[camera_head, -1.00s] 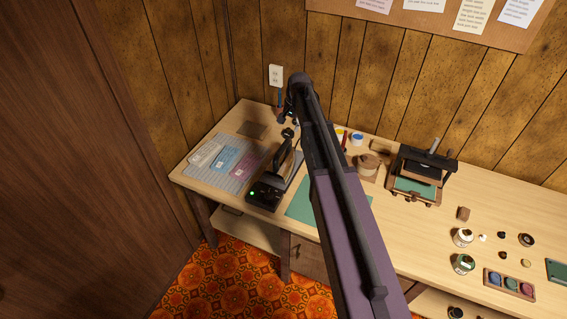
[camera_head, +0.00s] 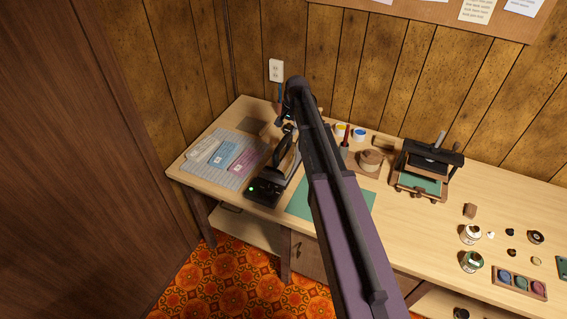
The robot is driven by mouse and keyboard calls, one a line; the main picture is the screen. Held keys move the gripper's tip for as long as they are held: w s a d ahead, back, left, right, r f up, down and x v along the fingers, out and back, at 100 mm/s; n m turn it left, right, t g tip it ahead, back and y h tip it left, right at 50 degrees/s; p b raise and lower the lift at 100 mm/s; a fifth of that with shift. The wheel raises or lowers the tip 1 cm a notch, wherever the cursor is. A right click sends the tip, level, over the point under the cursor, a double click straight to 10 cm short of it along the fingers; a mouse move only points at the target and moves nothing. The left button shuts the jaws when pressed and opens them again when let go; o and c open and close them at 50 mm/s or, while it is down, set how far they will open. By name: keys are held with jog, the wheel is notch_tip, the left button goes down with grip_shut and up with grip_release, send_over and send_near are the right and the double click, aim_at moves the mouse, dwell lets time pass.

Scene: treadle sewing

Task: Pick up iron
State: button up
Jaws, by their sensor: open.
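The iron (camera_head: 286,160) stands at the left part of the table, tilted up on a black stand (camera_head: 265,191) with a small green light. Its handle is dark and its sole plate is partly seen from the side. My gripper (camera_head: 289,127) is small and partly hidden by my arm. It is just above and behind the iron's upper end, open and holding nothing that I can see. I cannot tell whether it touches the iron.
A press (camera_head: 428,165), jars (camera_head: 470,234) and a colour tray (camera_head: 520,284) stand further right. A wall rises behind.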

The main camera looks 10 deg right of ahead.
aim_at(284, 141)
jog(key=shift+w+a+f+b, duration=0.1)
jog(key=shift+a+f+b, duration=0.05)
jog(key=shift+f+b, duration=0.65)
jog(key=shift+w+a+f+b, duration=0.15)
jog(key=shift+f+b, duration=0.45)
jog(key=shift+f, duration=0.3)
jog(key=shift+s, duration=0.1)
jog(key=shift+w+a+f+b, duration=0.1)
jog(key=shift+a+f+b, duration=0.1)
jog(key=shift+f+b, duration=1.1)
jog(key=shift+w+a+f+b, duration=0.1)
jog(key=shift+a+f+b, duration=0.05)
jog(key=shift+f+b, duration=1.15)
jog(key=shift+f, duration=0.2)
grip_shut()
